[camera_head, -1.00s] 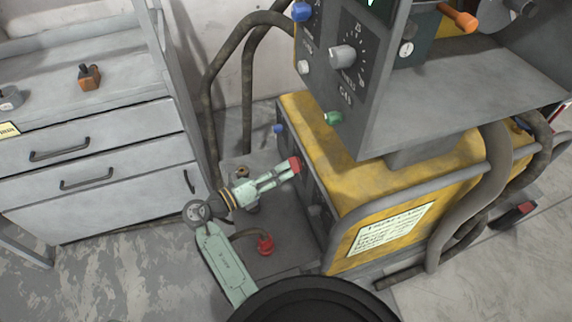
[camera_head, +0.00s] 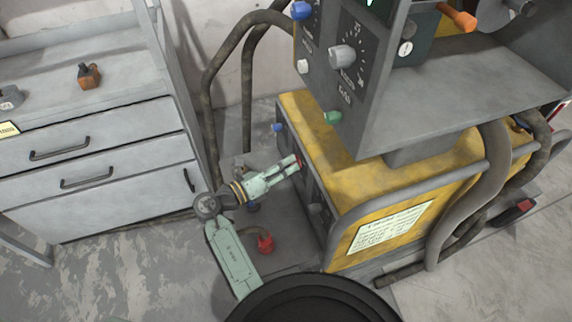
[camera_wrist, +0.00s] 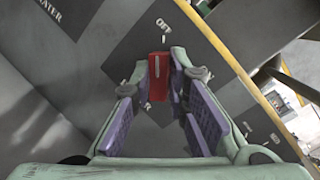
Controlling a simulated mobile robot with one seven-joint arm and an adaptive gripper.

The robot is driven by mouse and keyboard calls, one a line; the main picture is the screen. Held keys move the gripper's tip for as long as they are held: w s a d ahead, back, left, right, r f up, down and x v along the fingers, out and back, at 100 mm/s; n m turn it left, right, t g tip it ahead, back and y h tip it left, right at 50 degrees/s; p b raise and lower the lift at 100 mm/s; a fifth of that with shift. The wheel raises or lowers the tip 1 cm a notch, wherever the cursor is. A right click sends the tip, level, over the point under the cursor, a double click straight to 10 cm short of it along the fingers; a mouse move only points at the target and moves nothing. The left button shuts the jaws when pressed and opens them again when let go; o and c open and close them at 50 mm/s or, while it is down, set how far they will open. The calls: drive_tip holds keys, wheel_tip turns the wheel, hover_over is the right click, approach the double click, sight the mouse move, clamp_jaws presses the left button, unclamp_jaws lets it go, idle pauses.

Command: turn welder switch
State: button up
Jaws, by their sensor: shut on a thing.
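The red welder switch (camera_wrist: 159,66) shows in the wrist view on a dark front panel, with a white line along it. A label that looks like "OFF" (camera_wrist: 165,30) is just above it. My gripper (camera_wrist: 160,78) has its purple-padded fingers on either side of the switch, shut on it. In the head view my gripper (camera_head: 294,164) reaches the front face of the yellow welder (camera_head: 400,195). Only a small bit of red shows there at the fingertips, and the rest of the switch is hidden.
A grey control box (camera_head: 420,105) with knobs overhangs the welder. A blue knob (camera_head: 277,128) is beside the gripper on the front. A red plug (camera_head: 265,243) and hoses are below my arm. A grey drawer cabinet (camera_head: 110,195) stands left.

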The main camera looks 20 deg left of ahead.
clamp_jaws()
drive_tip(key=shift+m, duration=0.3)
drive_tip(key=m+h, duration=0.1)
drive_tip(key=m, duration=0.2)
drive_tip(key=m+h, duration=0.1)
drive_tip(key=m, duration=0.3)
drive_tip(key=shift+s+f+t, duration=0.1)
drive_tip(key=shift+t, duration=0.2)
drive_tip(key=shift+m, duration=0.3)
drive_tip(key=o, duration=0.7)
unclamp_jaws()
